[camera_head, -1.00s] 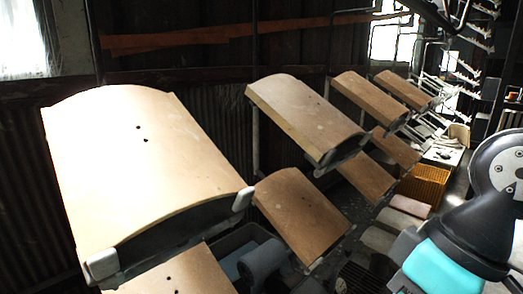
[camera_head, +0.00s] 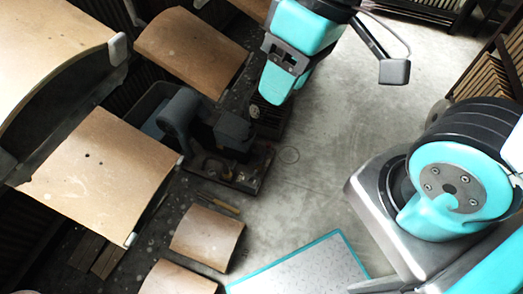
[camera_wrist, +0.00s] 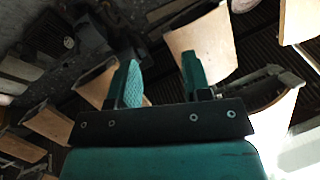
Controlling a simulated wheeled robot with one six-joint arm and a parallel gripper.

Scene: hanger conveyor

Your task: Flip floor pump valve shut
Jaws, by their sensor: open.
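A dark machine on the floor (camera_head: 233,130), left of centre in the head view, looks like the floor pump, with a rounded grey housing (camera_head: 180,112) beside it. I cannot make out its valve or the valve's position. My gripper (camera_head: 273,88) hangs from the teal arm at the top centre, apart from the machine and up to its right in the picture. In the wrist view my gripper (camera_wrist: 160,68) shows two teal fingers spread apart with nothing between them. Dark, blurred machinery (camera_wrist: 85,35) shows at the upper left there.
Curved tan panels (camera_head: 100,165) on racks fill the left side. Smaller panels (camera_head: 207,238) lie low near the bottom. Thin tools (camera_head: 218,203) lie on the floor. A teal-edged board (camera_head: 305,270) is at the bottom. Bare concrete (camera_head: 340,140) is open at centre right.

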